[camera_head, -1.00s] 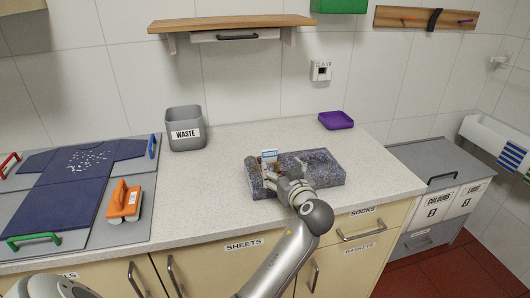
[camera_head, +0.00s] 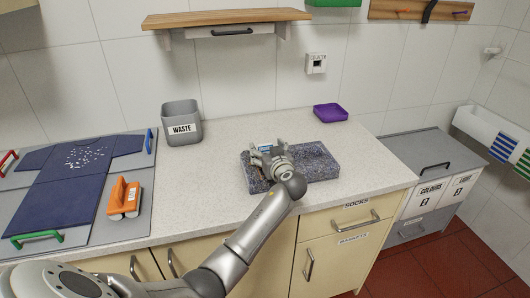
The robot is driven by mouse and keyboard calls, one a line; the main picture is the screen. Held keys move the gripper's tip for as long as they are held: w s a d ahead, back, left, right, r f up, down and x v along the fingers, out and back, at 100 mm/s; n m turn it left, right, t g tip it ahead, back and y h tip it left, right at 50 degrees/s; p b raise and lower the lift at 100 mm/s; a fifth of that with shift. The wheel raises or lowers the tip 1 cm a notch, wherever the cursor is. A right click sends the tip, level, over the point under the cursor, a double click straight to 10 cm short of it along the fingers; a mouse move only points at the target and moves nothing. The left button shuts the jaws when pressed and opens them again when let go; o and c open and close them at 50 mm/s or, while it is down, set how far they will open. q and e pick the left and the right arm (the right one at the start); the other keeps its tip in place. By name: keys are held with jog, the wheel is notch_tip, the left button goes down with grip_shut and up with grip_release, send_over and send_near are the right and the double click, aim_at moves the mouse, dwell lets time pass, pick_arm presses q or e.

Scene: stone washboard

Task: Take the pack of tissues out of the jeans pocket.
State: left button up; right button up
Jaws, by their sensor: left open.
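The stone washboard (camera_head: 318,166) is a speckled grey-blue slab on the counter. The pack of tissues (camera_head: 264,148) is a small white and blue piece near the slab's back left edge, largely covered by my gripper. The jeans and their pocket are hard to make out; my gripper hides that part of the slab. My left gripper (camera_head: 265,157) is open over the left half of the slab, its fingers spread near the pack. I cannot tell whether they touch it. My right gripper is out of view.
A grey waste bin (camera_head: 182,125) stands behind and left, and a purple tray (camera_head: 331,113) behind and right. The counter around the slab is clear.

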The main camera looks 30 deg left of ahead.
pick_arm(q)
jog(key=shift+w+a+f, duration=0.1)
jog(key=shift+w+a, duration=0.1)
jog(key=c, duration=0.9)
